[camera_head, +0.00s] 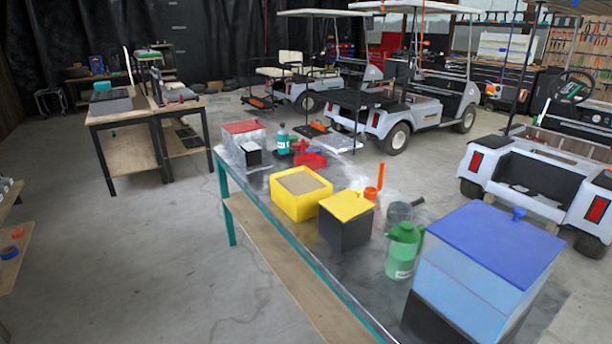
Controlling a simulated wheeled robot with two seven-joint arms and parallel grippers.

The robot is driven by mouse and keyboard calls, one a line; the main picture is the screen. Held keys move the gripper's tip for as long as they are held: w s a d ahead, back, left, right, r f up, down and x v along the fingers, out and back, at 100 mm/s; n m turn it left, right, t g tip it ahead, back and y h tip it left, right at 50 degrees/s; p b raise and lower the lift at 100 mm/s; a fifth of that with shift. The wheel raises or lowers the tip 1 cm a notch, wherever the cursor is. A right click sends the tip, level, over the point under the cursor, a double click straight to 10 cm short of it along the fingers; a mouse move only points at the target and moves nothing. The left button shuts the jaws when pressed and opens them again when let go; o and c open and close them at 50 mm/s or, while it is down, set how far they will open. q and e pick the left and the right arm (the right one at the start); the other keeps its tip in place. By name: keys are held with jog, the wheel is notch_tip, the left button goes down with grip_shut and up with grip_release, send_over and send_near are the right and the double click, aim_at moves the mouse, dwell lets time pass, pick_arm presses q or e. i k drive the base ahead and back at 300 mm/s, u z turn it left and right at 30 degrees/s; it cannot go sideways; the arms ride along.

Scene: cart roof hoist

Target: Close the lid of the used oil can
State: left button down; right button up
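Several containers stand on the workbench, and none has a label I can read as used oil. A black box (345,230) has a yellow lid (347,205) lying on its top. A large light-blue, see-through container (470,285) with a black lower part has a blue lid (495,240) with a small knob over its top. A green can (403,250) with a handle and spout stands between them. A grey box with a red lid (240,127) is at the far end. Neither of my grippers is in view.
A yellow bin (299,208) with an open top and tan contents stands beside the black box. A grey cup (398,214), an orange upright item (373,187), a teal bottle (283,139) and red parts (308,156) crowd the bench.

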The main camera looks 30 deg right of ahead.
aim_at(346, 205)
jog(key=z, duration=0.6)
jog(key=i, duration=1.25)
jog(key=z, duration=1.05)
